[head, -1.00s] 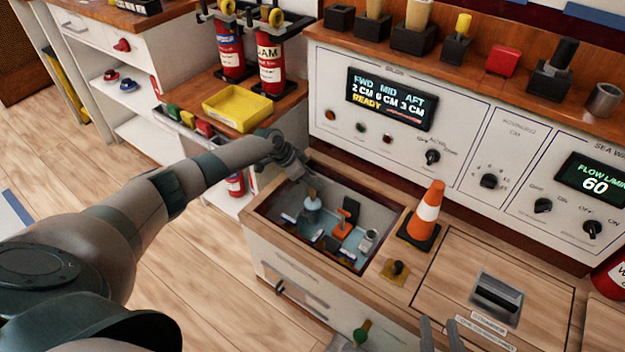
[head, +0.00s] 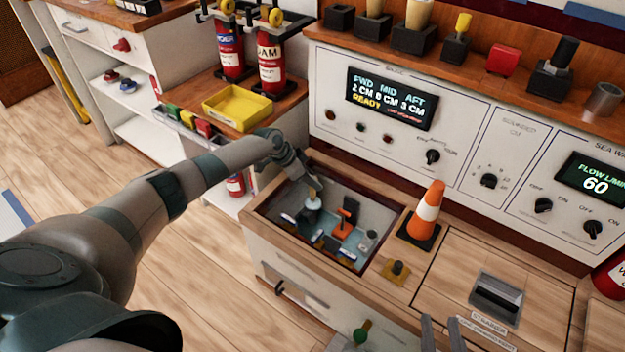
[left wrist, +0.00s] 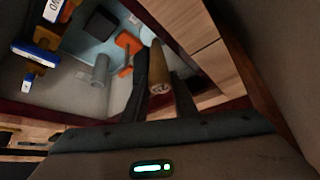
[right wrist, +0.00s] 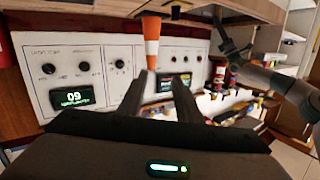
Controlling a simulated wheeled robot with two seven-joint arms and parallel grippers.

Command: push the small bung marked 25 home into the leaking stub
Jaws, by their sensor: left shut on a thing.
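My left gripper (head: 316,184) reaches down into the open sunken well. In the left wrist view it is shut on a small tan bung (left wrist: 159,75), one end of which faces the camera; its mark is too small to read surely. In the head view a pale upright stub (head: 312,203) stands just under the gripper; I cannot tell whether the bung touches it. A grey cylinder (left wrist: 100,68) shows beside the fingers in the left wrist view. My right gripper (right wrist: 155,88) is open and empty; its fingertips show at the head view's bottom edge.
The well's wooden rim (head: 262,204) surrounds the left gripper. Inside are an orange and black fitting (head: 345,222) and small labelled parts. A control panel (head: 460,150) rises behind.

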